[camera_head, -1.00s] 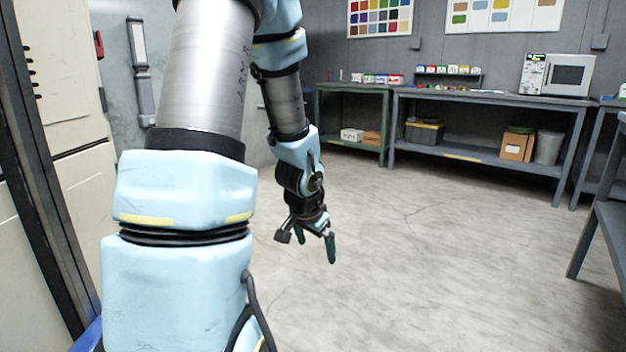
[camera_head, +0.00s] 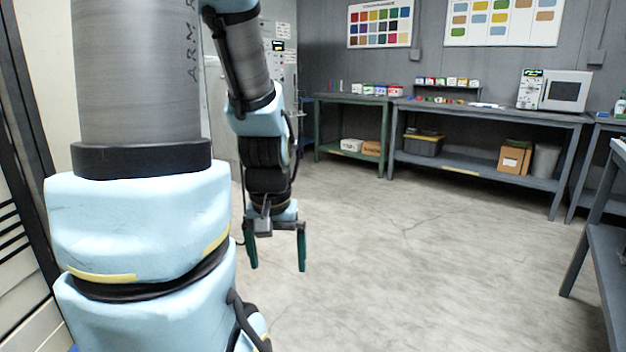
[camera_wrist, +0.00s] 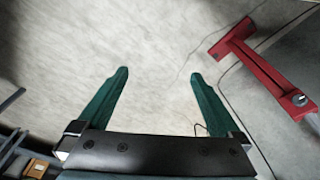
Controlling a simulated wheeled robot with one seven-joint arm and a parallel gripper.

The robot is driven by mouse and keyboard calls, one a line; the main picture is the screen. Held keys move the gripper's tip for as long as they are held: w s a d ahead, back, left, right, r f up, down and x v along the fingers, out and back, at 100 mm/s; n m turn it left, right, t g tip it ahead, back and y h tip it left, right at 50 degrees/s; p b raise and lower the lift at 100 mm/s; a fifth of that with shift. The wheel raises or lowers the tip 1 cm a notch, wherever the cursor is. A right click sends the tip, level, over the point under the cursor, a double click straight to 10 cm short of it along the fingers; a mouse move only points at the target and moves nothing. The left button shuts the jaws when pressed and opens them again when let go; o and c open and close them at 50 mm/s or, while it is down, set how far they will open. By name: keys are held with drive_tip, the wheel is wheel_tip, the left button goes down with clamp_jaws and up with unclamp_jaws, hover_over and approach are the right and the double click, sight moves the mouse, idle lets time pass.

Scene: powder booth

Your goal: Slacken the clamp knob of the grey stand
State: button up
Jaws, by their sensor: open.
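My arm hides part of the left side of the head view.
A green table (camera_head: 352,101) and a long grey bench (camera_head: 480,112) with a microwave (camera_head: 565,91) line the back. Another bench (camera_head: 612,250) stands at right. The middle floor is clear.

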wheel_tip(320, 180, up, 11)
drive_tip(key=p, duration=0.9)
drive_tip(key=shift+r, duration=0.35)
drive_tip(key=shift+c, duration=1)
drive_tip(key=shift+f, duration=0.1)
